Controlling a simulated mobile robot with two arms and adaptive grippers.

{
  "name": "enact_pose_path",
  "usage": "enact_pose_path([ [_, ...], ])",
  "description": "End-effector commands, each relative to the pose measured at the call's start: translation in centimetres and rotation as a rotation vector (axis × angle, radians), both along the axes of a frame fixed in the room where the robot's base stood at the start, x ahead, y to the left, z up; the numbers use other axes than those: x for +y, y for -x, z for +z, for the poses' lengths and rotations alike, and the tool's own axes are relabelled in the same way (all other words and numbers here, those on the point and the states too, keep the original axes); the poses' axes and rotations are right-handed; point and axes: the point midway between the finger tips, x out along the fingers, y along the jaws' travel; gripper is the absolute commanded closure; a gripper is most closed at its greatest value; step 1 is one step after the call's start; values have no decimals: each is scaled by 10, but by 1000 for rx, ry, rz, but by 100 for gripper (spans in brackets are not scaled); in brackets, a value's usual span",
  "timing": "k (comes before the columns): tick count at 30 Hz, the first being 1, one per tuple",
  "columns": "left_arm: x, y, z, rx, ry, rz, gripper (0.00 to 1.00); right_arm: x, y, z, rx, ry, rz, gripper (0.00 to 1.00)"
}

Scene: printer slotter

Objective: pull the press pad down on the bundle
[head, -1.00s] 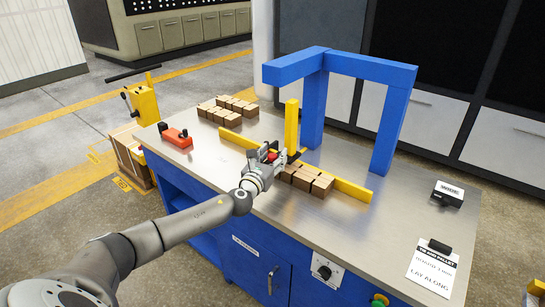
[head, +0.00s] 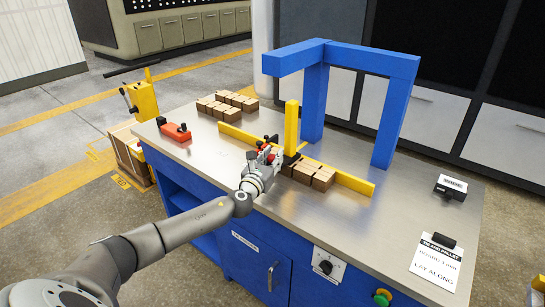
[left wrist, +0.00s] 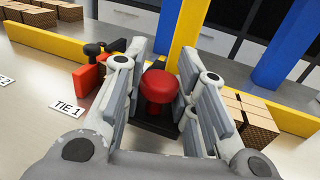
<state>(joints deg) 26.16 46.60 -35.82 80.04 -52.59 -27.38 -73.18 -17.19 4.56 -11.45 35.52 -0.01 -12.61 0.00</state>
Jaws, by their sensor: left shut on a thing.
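My left gripper (head: 270,154) is low over the table beside the yellow post (head: 292,122). In the left wrist view its fingers (left wrist: 163,72) are shut on a red knob (left wrist: 158,86), one finger on each side. The knob stands on a dark pad (left wrist: 154,126), which I take as the press pad. Its underside is hidden, so I cannot tell whether it touches anything. The bundle of brown boxes (head: 314,176) lies against the yellow fence, just right of the gripper. The boxes also show in the left wrist view (left wrist: 249,118). My right gripper is not in view.
A blue frame (head: 314,103) stands behind the post. The yellow fence (head: 345,179) runs along the table. More boxes (head: 226,104) lie at the back left, near a red tool (head: 174,131). A "TIE 1" label (left wrist: 69,108) lies left of the gripper. The right tabletop is mostly clear.

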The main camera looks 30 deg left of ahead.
Motion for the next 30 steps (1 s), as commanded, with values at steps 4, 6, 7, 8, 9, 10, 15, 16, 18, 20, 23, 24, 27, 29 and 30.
enact_pose_path([
  [4,0,1,-8,7,1,-1,85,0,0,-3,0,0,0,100],
  [6,0,1,-9,9,2,-1,85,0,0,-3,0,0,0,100],
  [7,-1,1,-9,10,2,-1,85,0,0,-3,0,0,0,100],
  [8,-1,1,-9,10,2,-2,85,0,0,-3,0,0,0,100],
  [9,-1,1,-10,11,2,-2,85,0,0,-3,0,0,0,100],
  [10,-1,1,-10,11,2,-2,71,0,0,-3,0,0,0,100],
  [15,-1,1,-10,12,2,-2,51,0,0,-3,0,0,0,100],
  [16,-1,1,-10,12,2,-2,51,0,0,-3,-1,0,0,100],
  [18,-1,1,-10,11,2,-2,51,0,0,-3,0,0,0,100],
  [20,-1,1,-10,11,2,-3,51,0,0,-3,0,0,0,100],
  [23,-1,1,-10,11,2,-3,51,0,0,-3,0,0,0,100],
  [24,-1,1,-10,11,2,-3,51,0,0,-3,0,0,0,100],
  [27,-1,2,-10,11,1,-3,51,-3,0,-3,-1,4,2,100],
  [29,-2,4,-10,11,1,-4,51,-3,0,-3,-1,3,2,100],
  [30,-2,7,-10,11,1,-5,51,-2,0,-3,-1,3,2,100],
])
